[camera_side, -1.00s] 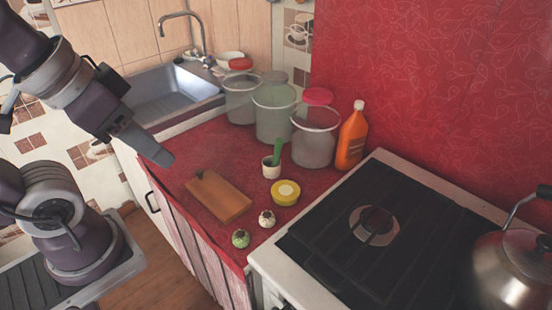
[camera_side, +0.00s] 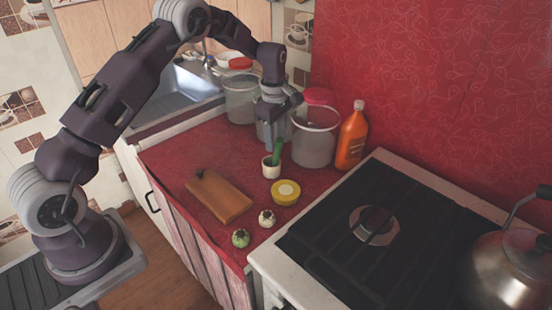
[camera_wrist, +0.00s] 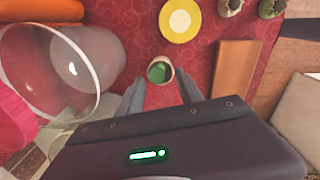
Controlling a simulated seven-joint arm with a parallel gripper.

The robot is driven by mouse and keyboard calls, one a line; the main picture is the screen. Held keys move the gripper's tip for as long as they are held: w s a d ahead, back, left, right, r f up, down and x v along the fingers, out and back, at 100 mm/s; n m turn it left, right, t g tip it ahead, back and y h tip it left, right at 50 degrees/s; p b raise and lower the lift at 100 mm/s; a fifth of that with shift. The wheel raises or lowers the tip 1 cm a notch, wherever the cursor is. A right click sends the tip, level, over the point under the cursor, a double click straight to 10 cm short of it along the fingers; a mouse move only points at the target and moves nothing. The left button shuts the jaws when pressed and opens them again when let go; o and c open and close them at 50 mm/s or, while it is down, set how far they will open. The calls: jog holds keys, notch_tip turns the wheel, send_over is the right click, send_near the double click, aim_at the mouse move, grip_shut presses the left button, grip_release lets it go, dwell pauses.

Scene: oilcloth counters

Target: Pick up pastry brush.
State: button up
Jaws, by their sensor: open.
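The pastry brush appears to be the green item (camera_side: 279,150) standing upright in a small white cup (camera_side: 271,171) on the red counter. In the wrist view its green end (camera_wrist: 158,72) shows inside the cup's rim, seen from above; its shape is hard to make out there. My gripper (camera_side: 269,147) is above and just beside the green item in the side view. In the wrist view my gripper (camera_wrist: 159,84) is open, with one finger on each side of the cup's near edge and nothing held between them.
Large clear jars (camera_side: 313,146) stand close behind the cup, near an orange bottle (camera_side: 352,137). The stove (camera_side: 440,245) is to the right.

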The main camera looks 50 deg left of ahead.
jog(key=f, duration=0.5)
jog(key=shift+w+d, duration=0.15)
jog(key=shift+w, duration=0.05)
grip_shut()
notch_tip(320, 180, up, 10)
